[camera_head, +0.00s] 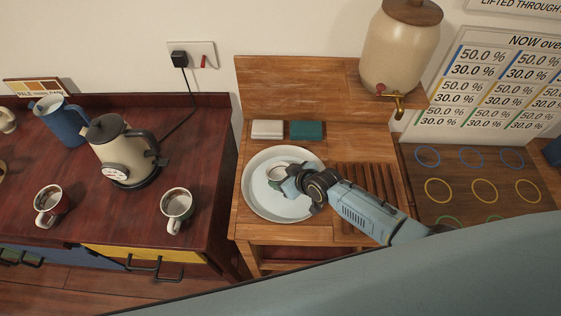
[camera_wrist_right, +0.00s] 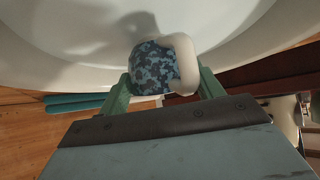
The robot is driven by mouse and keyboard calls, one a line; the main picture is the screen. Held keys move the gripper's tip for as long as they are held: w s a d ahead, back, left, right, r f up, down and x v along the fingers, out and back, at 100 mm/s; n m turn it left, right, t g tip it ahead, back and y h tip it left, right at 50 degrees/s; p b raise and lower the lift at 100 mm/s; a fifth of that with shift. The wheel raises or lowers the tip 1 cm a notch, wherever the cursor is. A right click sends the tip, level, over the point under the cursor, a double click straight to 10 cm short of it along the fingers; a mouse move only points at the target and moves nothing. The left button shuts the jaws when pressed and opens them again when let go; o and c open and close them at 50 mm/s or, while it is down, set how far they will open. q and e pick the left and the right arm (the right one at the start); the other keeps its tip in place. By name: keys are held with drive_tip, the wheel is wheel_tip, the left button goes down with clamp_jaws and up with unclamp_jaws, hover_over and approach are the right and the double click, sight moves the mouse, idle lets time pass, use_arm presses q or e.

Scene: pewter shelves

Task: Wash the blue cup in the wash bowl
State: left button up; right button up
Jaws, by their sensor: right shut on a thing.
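The white wash bowl (camera_head: 257,204) sits on the wooden washstand in the head view. My right gripper (camera_head: 286,179) reaches over it from the right. In the wrist view my right gripper (camera_wrist_right: 163,88) is shut on the blue cup (camera_wrist_right: 150,72), which has a mottled blue pattern and a white handle. The cup also shows in the head view as a pale rim (camera_head: 276,172), partly hidden by the gripper. The cup is over or inside the bowl (camera_wrist_right: 80,30); I cannot tell whether it touches the bottom. My left gripper is not in view.
A white block (camera_head: 267,129) and a green block (camera_head: 306,130) lie behind the bowl. A slatted rack (camera_head: 365,185) is to its right. A crock with a tap (camera_head: 400,50) stands above. Two cups (camera_head: 177,207) (camera_head: 50,203) and a kettle (camera_head: 120,150) stand on the left counter.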

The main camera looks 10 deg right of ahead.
wheel_tip(320, 180, up, 7)
drive_tip(key=p, duration=0.5)
drive_tip(key=shift+w+a+p, duration=0.3)
drive_tip(key=shift+w+p, duration=0.05)
drive_tip(key=shift+p, duration=0.05)
